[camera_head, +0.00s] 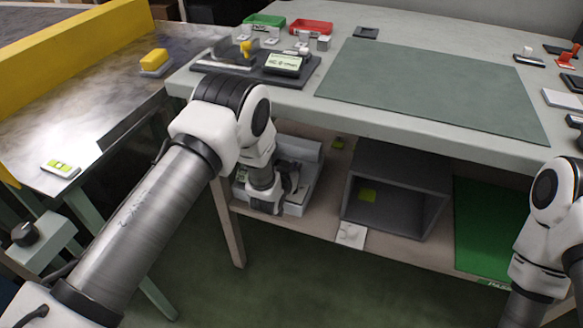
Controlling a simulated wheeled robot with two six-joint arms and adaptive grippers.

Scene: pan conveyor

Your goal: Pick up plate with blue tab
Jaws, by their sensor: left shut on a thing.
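My left arm reaches in from the left, and its gripper (281,188) points down at the lower shelf. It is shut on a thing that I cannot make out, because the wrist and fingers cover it. A pale open bin (309,165) on that shelf is around or just behind the gripper; I cannot tell whether the fingers are inside it. I see no plate with a blue tab in this view. My right arm shows only in part at the right edge, and its gripper is outside the picture.
A grey open box (398,165) stands on the lower shelf (328,223), with a green mat (482,222) to its right. The worktable (350,117) overhangs the shelf. On top are a scale (285,65), green and red trays (310,27) and a large bare mat (430,88).

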